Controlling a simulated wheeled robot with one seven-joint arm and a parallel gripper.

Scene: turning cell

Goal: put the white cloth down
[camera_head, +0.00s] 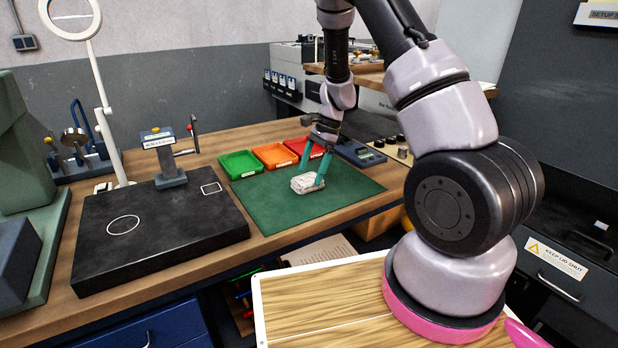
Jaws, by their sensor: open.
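The white cloth (307,184) lies as a small crumpled bundle on the green mat (268,215) on the workbench. My gripper (311,170) points down over it from behind, with its teal fingers apart. One finger comes down at the cloth's right end and the other is at its back left. The jaws are open. I cannot tell whether the fingers still touch the cloth.
Green (240,164), orange (274,155) and red (305,147) trays line the mat's back edge. A digital device (360,154) stands right of my gripper. A black plate (160,230) with a small stand (168,165) lies to the left. The mat's front is clear.

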